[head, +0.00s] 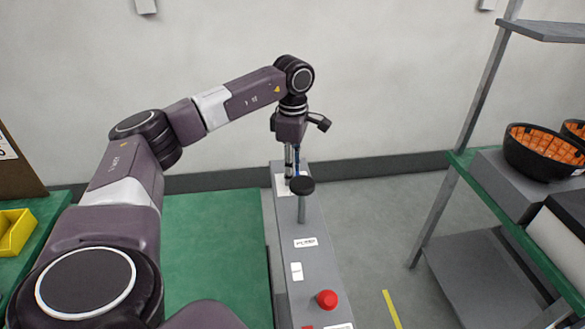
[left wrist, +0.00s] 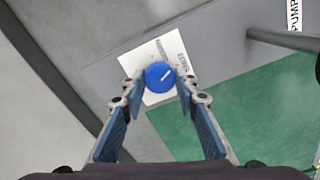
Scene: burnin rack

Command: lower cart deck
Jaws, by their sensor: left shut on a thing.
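The cart's green deck (head: 216,250) lies left of a long grey console (head: 302,265). My left gripper (head: 291,172) is at the console's far end, pointing down. In the left wrist view its fingers (left wrist: 160,82) are closed on the blue knob from both sides. A pump lever (head: 302,205) with a black top stands just nearer on the console; its rod also shows in the left wrist view (left wrist: 285,40). My right gripper is not in view.
A red button (head: 326,299) is on the console's near part. A rack with a green shelf (head: 505,215) and black bowls (head: 545,150) stands right. A yellow bin (head: 14,232) is at far left. A wall is close behind. Grey floor lies between console and rack.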

